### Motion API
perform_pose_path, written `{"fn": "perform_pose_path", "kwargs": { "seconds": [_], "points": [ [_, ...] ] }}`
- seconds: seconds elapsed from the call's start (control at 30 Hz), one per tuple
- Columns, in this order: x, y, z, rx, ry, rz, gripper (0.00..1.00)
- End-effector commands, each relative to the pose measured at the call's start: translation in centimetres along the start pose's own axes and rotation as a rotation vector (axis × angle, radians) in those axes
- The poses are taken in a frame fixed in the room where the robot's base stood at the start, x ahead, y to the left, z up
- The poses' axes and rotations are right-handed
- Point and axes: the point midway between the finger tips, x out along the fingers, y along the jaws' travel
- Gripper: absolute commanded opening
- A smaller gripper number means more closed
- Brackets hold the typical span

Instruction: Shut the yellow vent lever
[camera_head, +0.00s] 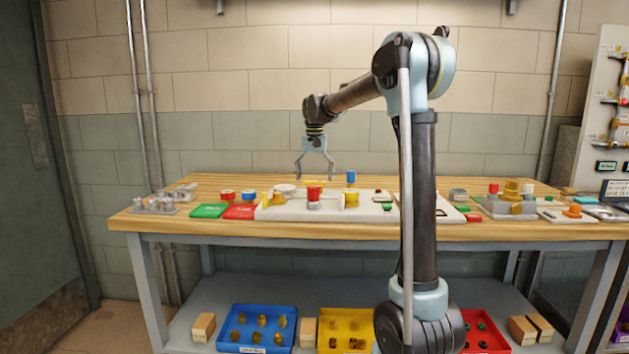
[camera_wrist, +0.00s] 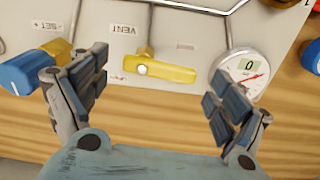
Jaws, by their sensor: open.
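The yellow vent lever (camera_wrist: 160,68) lies on a pale panel in the wrist view, its long arm running left to right beneath a small "VENT" label (camera_wrist: 124,29). A metal stem joins it from above. My gripper (camera_wrist: 160,98) is open, its two fingers spread to the left and right of the lever, with the lever between them in the picture and no contact visible. In the head view my gripper (camera_head: 317,176) points down over the panel (camera_head: 330,211) on the bench. I cannot tell for sure which yellow part there is the lever.
A round gauge (camera_wrist: 240,72) sits close by my right finger in the wrist view, and a blue knob (camera_wrist: 32,70) by my left finger. The wooden bench (camera_head: 165,222) holds red and green plates at left and more fittings at right. Coloured trays stand on the lower shelf.

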Motion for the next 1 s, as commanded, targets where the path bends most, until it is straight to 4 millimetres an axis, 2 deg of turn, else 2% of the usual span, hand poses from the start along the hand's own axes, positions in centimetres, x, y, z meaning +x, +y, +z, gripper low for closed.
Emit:
{"fn": "perform_pose_path", "kwargs": {
  "seconds": [0.37, 0.4, 0.57, 0.6, 1.0],
  "points": [
    [0.57, 0.01, -0.01, 0.000, 0.000, 0.000, 0.90],
    [0.56, 0.00, -0.01, 0.000, 0.000, 0.000, 0.85],
    [0.56, 0.00, -0.01, 0.000, 0.000, 0.000, 0.49],
    [0.56, 0.00, -0.01, 0.000, 0.000, 0.000, 0.46],
    [0.57, 0.02, 0.17, -0.084, 0.000, 0.000, 0.46]
  ]
}}
